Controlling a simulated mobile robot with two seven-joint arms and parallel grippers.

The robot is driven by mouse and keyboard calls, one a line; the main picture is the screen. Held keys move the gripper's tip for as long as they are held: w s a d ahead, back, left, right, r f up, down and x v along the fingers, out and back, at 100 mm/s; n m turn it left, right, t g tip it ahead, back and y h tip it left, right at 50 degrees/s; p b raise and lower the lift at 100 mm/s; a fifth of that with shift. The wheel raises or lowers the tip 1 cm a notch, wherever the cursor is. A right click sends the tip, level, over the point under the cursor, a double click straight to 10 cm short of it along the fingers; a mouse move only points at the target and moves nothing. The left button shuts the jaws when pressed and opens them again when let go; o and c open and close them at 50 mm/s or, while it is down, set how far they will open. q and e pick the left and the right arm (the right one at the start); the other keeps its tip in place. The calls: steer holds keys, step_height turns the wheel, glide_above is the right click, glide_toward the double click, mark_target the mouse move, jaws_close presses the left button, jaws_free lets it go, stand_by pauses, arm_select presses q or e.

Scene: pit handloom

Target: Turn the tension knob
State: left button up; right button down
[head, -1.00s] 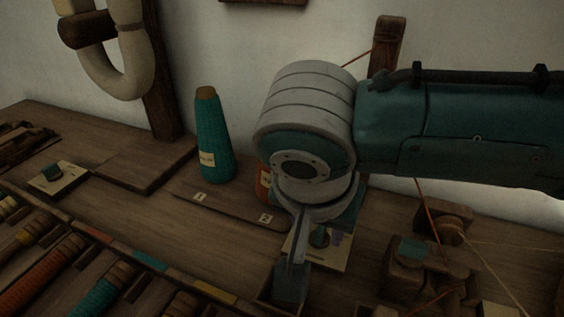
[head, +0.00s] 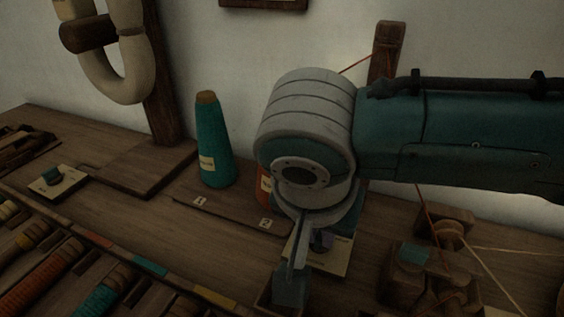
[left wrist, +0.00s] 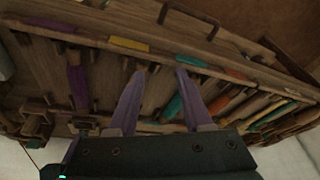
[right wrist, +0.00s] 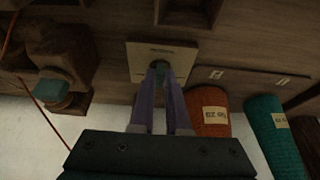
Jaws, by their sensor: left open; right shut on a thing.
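The tension knob is a small green knob (right wrist: 159,72) on a pale labelled plate (right wrist: 135,60), seen in the right wrist view. The plate also shows in the head view (head: 335,263), under my right wrist. My right gripper (right wrist: 160,68) points at the plate, and its purple fingers are shut on the knob. In the head view, my wrist and a finger hide most of the knob. My left gripper (left wrist: 160,73) is open and empty, with its fingers over the wooden rack of coloured bobbins. It is not in the head view.
A green cone (head: 212,145) and a partly hidden orange cone (right wrist: 207,112) stand near the plate. Wooden blocks with thread (head: 440,235) stand at right. A bobbin rack (head: 150,270) fills the front left.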

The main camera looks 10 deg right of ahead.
arm_select(q)
steer(key=shift+r, duration=0.1)
